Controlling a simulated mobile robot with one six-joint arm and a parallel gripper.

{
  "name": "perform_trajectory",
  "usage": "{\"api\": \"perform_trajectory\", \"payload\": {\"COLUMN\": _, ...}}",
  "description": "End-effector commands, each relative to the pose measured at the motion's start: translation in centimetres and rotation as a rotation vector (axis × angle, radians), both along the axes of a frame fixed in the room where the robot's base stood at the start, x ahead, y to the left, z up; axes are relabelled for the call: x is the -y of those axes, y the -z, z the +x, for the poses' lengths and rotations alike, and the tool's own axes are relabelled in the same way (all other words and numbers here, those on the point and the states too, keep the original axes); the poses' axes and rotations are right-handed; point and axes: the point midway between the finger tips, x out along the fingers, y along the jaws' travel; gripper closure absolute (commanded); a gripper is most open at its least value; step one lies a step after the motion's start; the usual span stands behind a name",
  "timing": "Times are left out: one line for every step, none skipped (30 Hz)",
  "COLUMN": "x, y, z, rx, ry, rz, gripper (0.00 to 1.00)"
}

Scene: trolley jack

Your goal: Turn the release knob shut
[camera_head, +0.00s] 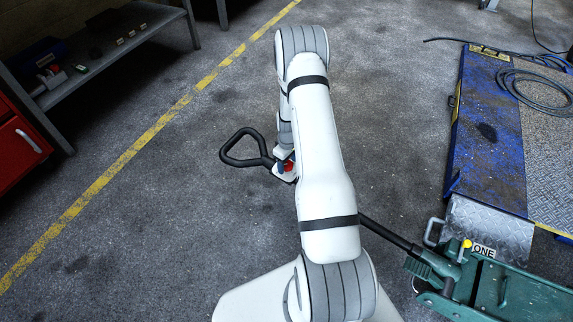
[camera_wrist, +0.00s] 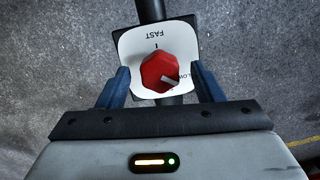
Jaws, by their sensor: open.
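The red faceted release knob (camera_wrist: 160,72) sits on a white label plate (camera_wrist: 133,50) on the black jack handle (camera_wrist: 151,10). Its white pointer mark points to the lower right, towards a partly hidden "LOW" lettering. "FAST" reads upside down at the top of the plate. My gripper (camera_wrist: 160,68) is open, with one blue finger on each side of the knob and a gap to it on both sides. In the head view the knob (camera_head: 288,166) shows beside my arm, which hides most of the gripper.
The handle's looped grip (camera_head: 240,150) sticks out to the left. The green trolley jack (camera_head: 510,292) stands at the lower right beside a blue ramp (camera_head: 488,130) with a hose (camera_head: 540,92). A shelf (camera_head: 110,50) and red cabinet (camera_head: 18,150) stand left. Floor around the handle is clear.

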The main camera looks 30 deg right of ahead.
Motion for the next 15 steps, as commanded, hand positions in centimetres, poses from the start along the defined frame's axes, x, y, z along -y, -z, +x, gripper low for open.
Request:
{"api": "perform_trajectory", "payload": {"x": -0.01, "y": 0.29, "z": 0.03, "rx": 0.0, "ry": 0.0, "rz": 0.0, "gripper": 0.39}}
{"api": "perform_trajectory", "payload": {"x": -0.01, "y": 0.36, "z": 0.04, "rx": 0.001, "ry": 0.0, "rz": 0.0, "gripper": 0.39}}
{"api": "perform_trajectory", "payload": {"x": -0.02, "y": 0.4, "z": 0.03, "rx": 0.001, "ry": 0.0, "rz": 0.0, "gripper": 0.39}}
{"api": "perform_trajectory", "payload": {"x": -0.03, "y": 0.4, "z": 0.04, "rx": 0.001, "ry": 0.0, "rz": 0.0, "gripper": 0.39}}
{"api": "perform_trajectory", "payload": {"x": -0.03, "y": 0.4, "z": 0.04, "rx": 0.001, "ry": 0.0, "rz": 0.0, "gripper": 0.39}}
{"api": "perform_trajectory", "payload": {"x": -0.04, "y": 0.38, "z": 0.04, "rx": 0.001, "ry": 0.0, "rz": 0.0, "gripper": 0.39}}
{"api": "perform_trajectory", "payload": {"x": -0.04, "y": 0.38, "z": 0.04, "rx": 0.001, "ry": 0.0, "rz": 0.0, "gripper": 0.39}}
{"api": "perform_trajectory", "payload": {"x": -0.04, "y": 0.37, "z": 0.03, "rx": 0.0, "ry": 0.0, "rz": 0.0, "gripper": 0.39}}
{"api": "perform_trajectory", "payload": {"x": -0.04, "y": 0.37, "z": 0.03, "rx": 0.0, "ry": 0.0, "rz": 0.0, "gripper": 0.39}}
{"api": "perform_trajectory", "payload": {"x": -0.05, "y": 0.37, "z": 0.03, "rx": 0.0, "ry": 0.0, "rz": 0.0, "gripper": 0.41}}
{"api": "perform_trajectory", "payload": {"x": -0.05, "y": 0.37, "z": 0.03, "rx": 0.0, "ry": 0.0, "rz": 0.0, "gripper": 0.44}}
{"api": "perform_trajectory", "payload": {"x": -0.06, "y": 0.37, "z": 0.03, "rx": 0.0, "ry": -0.001, "rz": 0.0, "gripper": 0.47}}
{"api": "perform_trajectory", "payload": {"x": -0.06, "y": 0.37, "z": 0.03, "rx": 0.0, "ry": -0.001, "rz": 0.0, "gripper": 0.49}}
{"api": "perform_trajectory", "payload": {"x": -0.07, "y": 0.37, "z": 0.02, "rx": 0.0, "ry": -0.001, "rz": 0.0, "gripper": 0.52}}
{"api": "perform_trajectory", "payload": {"x": -0.07, "y": 0.37, "z": 0.02, "rx": 0.0, "ry": -0.001, "rz": 0.0, "gripper": 0.55}}
